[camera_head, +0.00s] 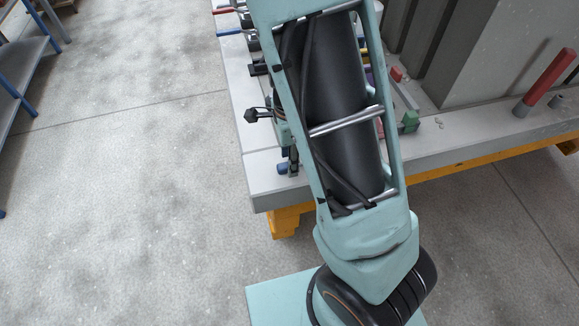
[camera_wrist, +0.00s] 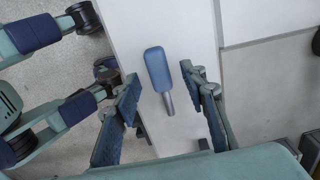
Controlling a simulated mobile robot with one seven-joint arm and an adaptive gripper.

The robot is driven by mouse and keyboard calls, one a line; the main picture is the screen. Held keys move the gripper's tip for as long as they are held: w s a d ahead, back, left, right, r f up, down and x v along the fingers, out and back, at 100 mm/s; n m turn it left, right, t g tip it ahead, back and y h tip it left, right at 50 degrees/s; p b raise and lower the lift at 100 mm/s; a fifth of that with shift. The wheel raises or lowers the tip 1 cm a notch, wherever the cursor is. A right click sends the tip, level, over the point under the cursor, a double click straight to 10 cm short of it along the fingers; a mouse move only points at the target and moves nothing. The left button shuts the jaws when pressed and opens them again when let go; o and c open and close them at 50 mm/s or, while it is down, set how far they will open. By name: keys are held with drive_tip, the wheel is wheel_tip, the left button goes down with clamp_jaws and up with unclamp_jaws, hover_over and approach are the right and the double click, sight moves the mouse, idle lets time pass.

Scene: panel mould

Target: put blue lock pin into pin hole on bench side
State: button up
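The blue lock pin (camera_wrist: 158,69), a rounded blue handle with a short metal shaft, shows in the wrist view over the pale bench top (camera_wrist: 135,28). My gripper (camera_wrist: 162,84) is open, with one finger left of the pin and one right of it. Gaps show between both fingers and the pin. I cannot tell how far above the bench the fingers are. In the head view my arm hides much of the bench (camera_head: 265,186), and I cannot make out the gripper or this pin surely. I cannot identify the pin hole in either view.
A red upright handle (camera_head: 545,82) stands on the bench at the right. A green block (camera_head: 409,121) and a small red block (camera_head: 397,74) lie beside my arm. A blue bar (camera_head: 231,32) juts from the bench's left side. A blue-framed shelf (camera_head: 22,62) stands far left; floor between is clear.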

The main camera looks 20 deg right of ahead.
drive_tip(key=shift+f, duration=0.7)
drive_tip(key=shift+c, duration=0.6)
clamp_jaws()
drive_tip(key=shift+r, duration=0.15)
